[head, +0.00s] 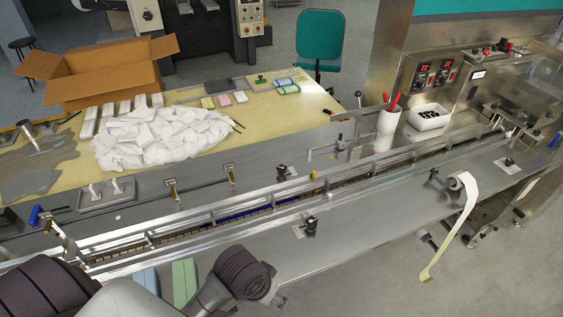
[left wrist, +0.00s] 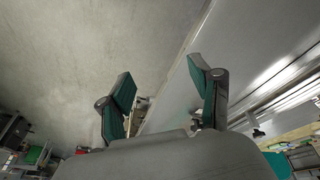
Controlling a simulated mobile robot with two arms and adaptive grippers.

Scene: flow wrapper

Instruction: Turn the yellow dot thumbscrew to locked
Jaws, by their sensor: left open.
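I cannot single out a yellow dot for certain in the head view. A small yellow-orange piece (head: 313,175) stands at the conveyor's guide rail, too small to read as locked or unlocked. Black knobs on small plates sit on the steel deck: a near one (head: 311,226) in front of the rails and one behind them (head: 282,172). My left gripper (left wrist: 160,75) shows in the left wrist view, its two teal-padded fingers spread with nothing between them. In the head view my left arm crosses the bottom left, and its fingers are out of sight. My right gripper is not in view.
The long guide rails (head: 210,217) cross the deck (head: 380,215). Behind lie a heap of white packets (head: 165,138), an open cardboard box (head: 100,75) and a white cup with red handles (head: 387,125). The near deck is mostly clear.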

